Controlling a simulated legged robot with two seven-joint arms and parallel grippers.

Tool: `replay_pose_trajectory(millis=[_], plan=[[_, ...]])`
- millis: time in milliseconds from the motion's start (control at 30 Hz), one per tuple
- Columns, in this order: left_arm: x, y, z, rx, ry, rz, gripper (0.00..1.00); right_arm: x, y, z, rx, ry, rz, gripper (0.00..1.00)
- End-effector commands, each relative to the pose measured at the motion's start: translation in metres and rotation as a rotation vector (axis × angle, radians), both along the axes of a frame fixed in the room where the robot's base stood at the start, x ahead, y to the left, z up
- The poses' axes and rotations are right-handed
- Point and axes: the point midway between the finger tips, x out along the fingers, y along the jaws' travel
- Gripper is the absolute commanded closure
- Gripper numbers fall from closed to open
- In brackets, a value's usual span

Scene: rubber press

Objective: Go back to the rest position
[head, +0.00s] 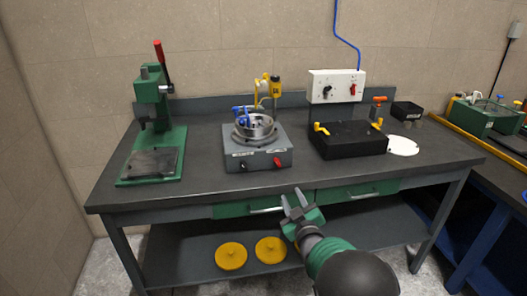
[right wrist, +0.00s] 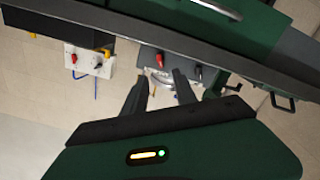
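My right gripper (head: 293,199) is in front of the table's front edge, beside the green drawers. Its two fingers are apart with nothing between them. The fingers also show apart and empty in the right wrist view (right wrist: 162,84). My right arm comes in from the bottom of the head view. My left gripper is not in either view.
The dark workbench (head: 205,160) carries a green press (head: 165,135) with a red lever, a grey machine (head: 258,157) with a round metal bowl, and a black box (head: 347,142) with yellow clamps. A white control box (head: 335,86) stands behind.

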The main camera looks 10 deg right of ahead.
Motion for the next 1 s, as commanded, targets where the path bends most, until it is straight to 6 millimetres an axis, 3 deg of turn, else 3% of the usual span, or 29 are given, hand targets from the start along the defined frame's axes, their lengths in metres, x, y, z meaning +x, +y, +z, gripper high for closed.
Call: replay_pose_trajectory(millis=[67,133,300,500,667,733,1000], plan=[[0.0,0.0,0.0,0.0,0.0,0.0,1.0,-0.012,-0.012,-0.013,0.048,0.091,-0.039,0.66],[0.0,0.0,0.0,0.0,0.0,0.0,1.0,-0.039,-0.025,-0.038,0.129,0.255,-0.097,0.66],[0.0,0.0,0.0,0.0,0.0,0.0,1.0,-0.156,-0.03,-0.105,0.323,0.73,-0.227,0.66],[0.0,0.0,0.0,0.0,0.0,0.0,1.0,-0.271,-0.019,-0.139,0.399,1.08,-0.321,0.66],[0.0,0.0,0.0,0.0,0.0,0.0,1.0,-0.352,-0.014,-0.149,0.416,1.294,-0.392,0.66],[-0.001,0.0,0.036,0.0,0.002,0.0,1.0,-0.354,-0.014,-0.113,0.416,1.303,-0.397,0.66],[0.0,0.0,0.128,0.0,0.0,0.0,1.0,-0.352,-0.014,-0.023,0.414,1.301,-0.395,0.66]])
